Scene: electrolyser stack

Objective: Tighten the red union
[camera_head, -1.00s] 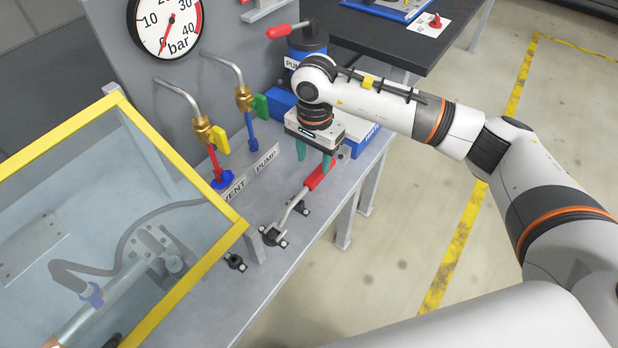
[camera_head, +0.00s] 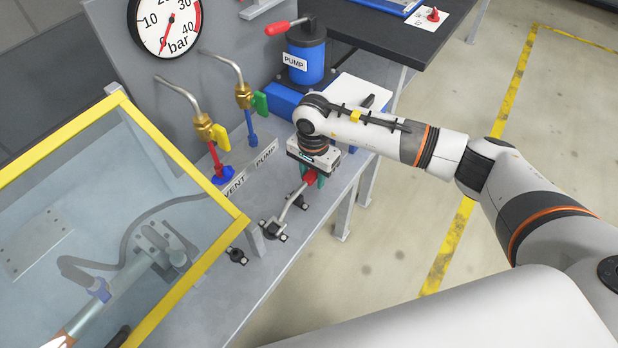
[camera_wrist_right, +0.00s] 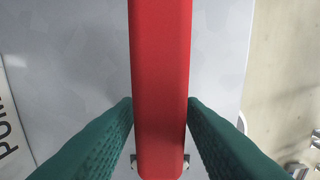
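A red pipe (camera_head: 215,158) runs down from the brass fitting with the yellow lever to a blue collar (camera_head: 222,175), behind the VENT label. I cannot make out which part is the red union. A grey metal tool (camera_head: 291,208) with a red handle (camera_head: 310,177) lies in black holders on the bench. My right gripper (camera_head: 311,177) is over the handle, hiding its far part. In the right wrist view the red handle (camera_wrist_right: 160,80) passes between the green fingers (camera_wrist_right: 160,108), which appear to touch both sides. My left gripper is out of view.
A yellow-framed clear guard (camera_head: 190,270) covers the bench's left part. A blue pipe (camera_head: 250,125) with a green lever, a blue pump (camera_head: 306,58) and a pressure gauge (camera_head: 168,22) stand behind. Open floor lies right of the bench.

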